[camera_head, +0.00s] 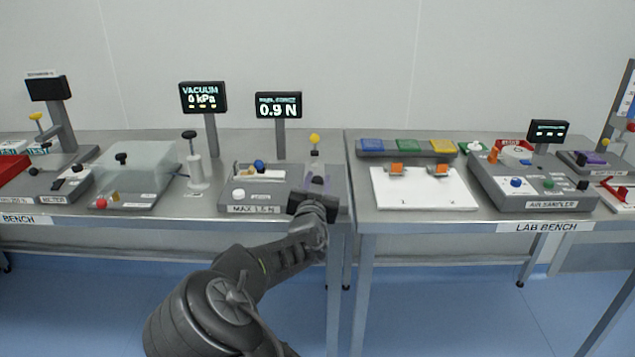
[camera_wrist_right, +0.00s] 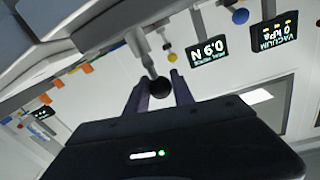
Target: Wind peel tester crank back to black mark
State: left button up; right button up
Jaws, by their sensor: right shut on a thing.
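The peel tester (camera_head: 245,198) is a grey box labelled MAX 1.5 N near the right end of the left bench. Its display (camera_head: 278,105) reads 0.9 N and also shows upside down in the wrist view (camera_wrist_right: 207,50). My right gripper (camera_head: 317,184) is at the tester's right side, shut on the black crank knob (camera_wrist_right: 160,86), which sits between the fingertips in the wrist view. A grey shaft runs from the knob. The gripper and arm hide much of the crank side in the head view. I cannot make out the black mark. My left gripper is not in view.
A yellow ball (camera_head: 315,138) on a post stands just behind my right gripper. A white hand pump (camera_head: 197,170) and the vacuum display (camera_head: 203,97) are left of the tester. A gap separates the benches; the right one holds a white board (camera_head: 425,190) and an air sampler (camera_head: 545,190).

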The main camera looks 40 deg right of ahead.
grip_shut()
jog(key=shift+w+a+m+g+h+b, duration=0.1)
jog(key=shift+w+m+g+h+b, duration=0.1)
jog(key=shift+m+g+h+b, duration=0.45)
jog(key=shift+r+m+g+h, duration=0.1)
jog(key=shift+m+g+h, duration=0.25)
jog(key=shift+g+h, duration=0.15)
jog(key=shift+w+g, duration=0.15)
jog(key=shift+g, duration=0.1)
jog(key=o, duration=0.9)
grip_release()
jog(key=shift+a, duration=0.1)
jog(key=shift+c, duration=0.2)
